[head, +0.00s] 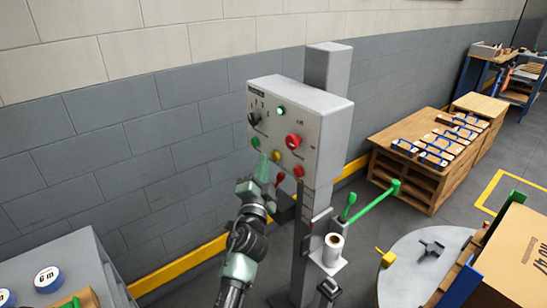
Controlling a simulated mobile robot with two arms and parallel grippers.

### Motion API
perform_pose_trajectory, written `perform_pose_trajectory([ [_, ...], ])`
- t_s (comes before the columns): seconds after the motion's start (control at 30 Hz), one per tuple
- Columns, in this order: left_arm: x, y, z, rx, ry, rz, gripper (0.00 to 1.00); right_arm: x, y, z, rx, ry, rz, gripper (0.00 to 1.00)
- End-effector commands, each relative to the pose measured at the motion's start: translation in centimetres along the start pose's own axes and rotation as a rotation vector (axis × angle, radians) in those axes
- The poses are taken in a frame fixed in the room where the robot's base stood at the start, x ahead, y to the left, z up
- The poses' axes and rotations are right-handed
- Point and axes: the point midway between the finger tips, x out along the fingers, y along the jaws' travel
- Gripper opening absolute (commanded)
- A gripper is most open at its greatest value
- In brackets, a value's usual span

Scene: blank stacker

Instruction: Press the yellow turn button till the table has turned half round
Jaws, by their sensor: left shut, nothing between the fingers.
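The grey control box (328,140) stands on a post in front of the wall. Its yellow button (276,155) sits low on the front face, between a green button (256,143) and a red button (298,170). My left gripper (263,165) is shut and empty, with its tips just left of and below the yellow button in the picture. I cannot tell whether the tips touch the panel. The round grey table (403,268) is at lower right, partly cut off by the frame, with a cardboard box (515,255) at its right side. My right gripper is not in view.
A larger red button (293,141), a lit green lamp (281,110) and a black knob (254,118) share the panel. A green bar (376,203) juts out right of the post. A wooden bench (430,180) stands behind; a grey worktop (75,262) is at lower left.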

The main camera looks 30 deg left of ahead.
Motion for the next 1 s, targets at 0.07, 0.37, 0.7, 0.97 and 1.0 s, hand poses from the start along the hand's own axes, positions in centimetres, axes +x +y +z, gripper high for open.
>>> perform_pose_trajectory([
  [0.07, 0.00, 0.00, 0.00, 0.000, 0.000, 0.000, 0.00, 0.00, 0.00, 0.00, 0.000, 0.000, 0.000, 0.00],
  [0.37, 0.00, 0.00, 0.00, 0.000, 0.000, 0.000, 0.00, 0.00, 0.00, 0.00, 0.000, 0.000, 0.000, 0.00],
  [0.7, 0.37, 0.30, -0.26, -0.001, 0.001, -0.001, 0.00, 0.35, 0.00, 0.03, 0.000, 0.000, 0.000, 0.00],
  [0.97, 0.60, 0.40, -0.46, 0.000, 0.000, 0.000, 0.00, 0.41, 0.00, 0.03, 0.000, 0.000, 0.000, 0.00],
  [1.0, 0.60, 0.40, -0.46, 0.000, 0.000, 0.000, 0.00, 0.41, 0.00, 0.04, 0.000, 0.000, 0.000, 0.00],
])
